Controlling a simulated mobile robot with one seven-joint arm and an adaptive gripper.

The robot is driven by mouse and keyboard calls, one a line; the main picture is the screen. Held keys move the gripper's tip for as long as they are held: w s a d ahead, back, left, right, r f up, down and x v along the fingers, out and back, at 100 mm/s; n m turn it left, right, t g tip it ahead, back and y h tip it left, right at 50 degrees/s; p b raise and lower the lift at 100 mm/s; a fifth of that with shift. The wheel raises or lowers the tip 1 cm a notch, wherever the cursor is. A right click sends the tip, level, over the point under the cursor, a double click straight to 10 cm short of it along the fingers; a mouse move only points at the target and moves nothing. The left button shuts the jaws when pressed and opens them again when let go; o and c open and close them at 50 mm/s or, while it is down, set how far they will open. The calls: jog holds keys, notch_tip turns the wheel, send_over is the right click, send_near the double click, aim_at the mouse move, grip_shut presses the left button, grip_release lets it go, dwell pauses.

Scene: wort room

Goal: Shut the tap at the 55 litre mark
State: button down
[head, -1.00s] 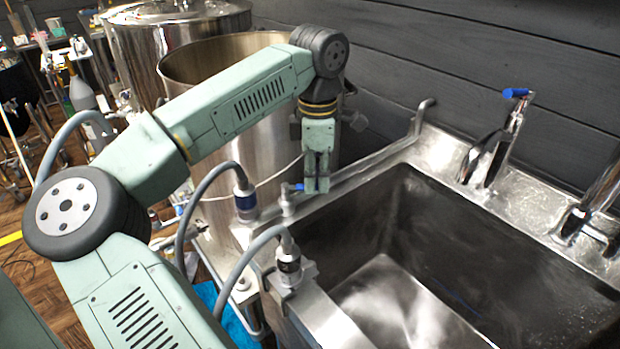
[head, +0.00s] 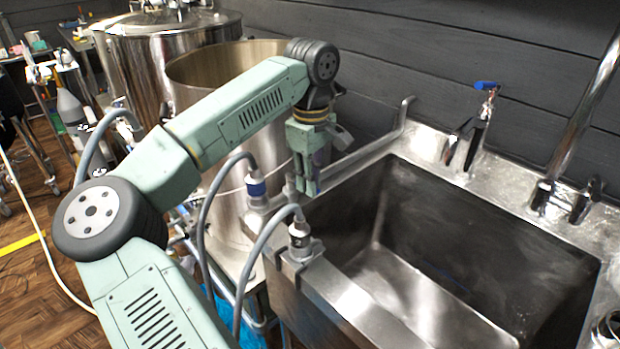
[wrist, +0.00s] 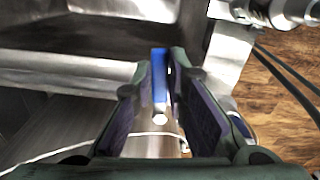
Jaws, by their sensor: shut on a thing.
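My gripper (head: 310,188) is over the sink's left rim in the head view, pointing down beside a small metal tap post (head: 290,188). In the wrist view its two fingers (wrist: 160,68) stand on either side of a blue tap lever (wrist: 159,76), and the gripper is shut on it. The fingers hide this lever in the head view. The open steel kettle (head: 190,72) stands behind my arm. Its inside wall shows, but no liquid level or litre mark can be read.
The steel sink (head: 345,318) fills the right side, its basin empty of objects. Cable-fed fittings (head: 300,240) are clamped to the left rim. A lidded steel vessel (head: 150,60) stands farther back.

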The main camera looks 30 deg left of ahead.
jog(key=shift+s+a+m, duration=0.15)
jog(key=shift+s+m, duration=0.25)
jog(key=shift+m, duration=0.5)
jog(key=c, duration=1.6)
grip_release()
jog(key=shift+r, duration=0.1)
notch_tip(320, 180, up, 12)
jog(key=shift+f, duration=0.1)
